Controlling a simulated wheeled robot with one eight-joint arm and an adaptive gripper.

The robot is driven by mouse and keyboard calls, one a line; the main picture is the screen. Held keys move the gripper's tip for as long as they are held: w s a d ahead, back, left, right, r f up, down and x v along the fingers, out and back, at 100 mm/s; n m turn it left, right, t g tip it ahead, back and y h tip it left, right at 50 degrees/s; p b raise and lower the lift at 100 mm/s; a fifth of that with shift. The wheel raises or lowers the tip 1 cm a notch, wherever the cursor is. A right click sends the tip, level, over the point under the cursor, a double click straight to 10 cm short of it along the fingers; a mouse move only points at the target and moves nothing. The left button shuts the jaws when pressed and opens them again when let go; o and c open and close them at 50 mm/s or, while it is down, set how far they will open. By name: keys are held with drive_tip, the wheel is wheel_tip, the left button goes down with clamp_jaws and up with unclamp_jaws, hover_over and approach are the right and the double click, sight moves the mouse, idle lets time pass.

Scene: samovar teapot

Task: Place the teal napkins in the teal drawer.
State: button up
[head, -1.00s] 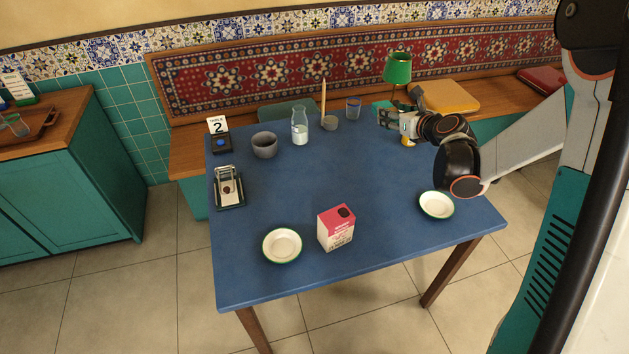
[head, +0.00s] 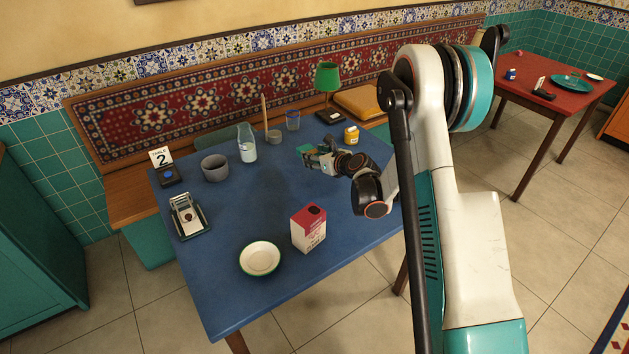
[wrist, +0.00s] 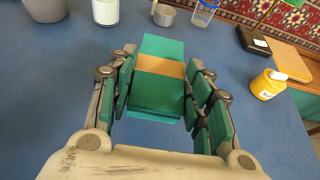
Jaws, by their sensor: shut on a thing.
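The teal napkins (wrist: 145,99) form a stack with a tan band around it, between the fingers in the wrist view. My gripper (wrist: 160,72) is shut on the stack from both sides. In the head view, my gripper (head: 318,156) holds the napkins (head: 306,149) over the far right part of the blue table (head: 270,205). A blue table surface shows below the stack in the wrist view. A teal cabinet (head: 40,245) stands at the left edge of the head view; I cannot make out a drawer on it.
A red table (head: 560,93) is at the right. Floor is open between.

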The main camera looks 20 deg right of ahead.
sight(316, 183)
wheel_tip(316, 183, down, 8)
drive_tip(key=b, duration=0.2)
drive_tip(key=shift+f+b, duration=0.15)
drive_tip(key=shift+b, duration=0.2)
drive_tip(key=o, duration=1.1)
drive_tip(key=shift+c, duration=0.2)
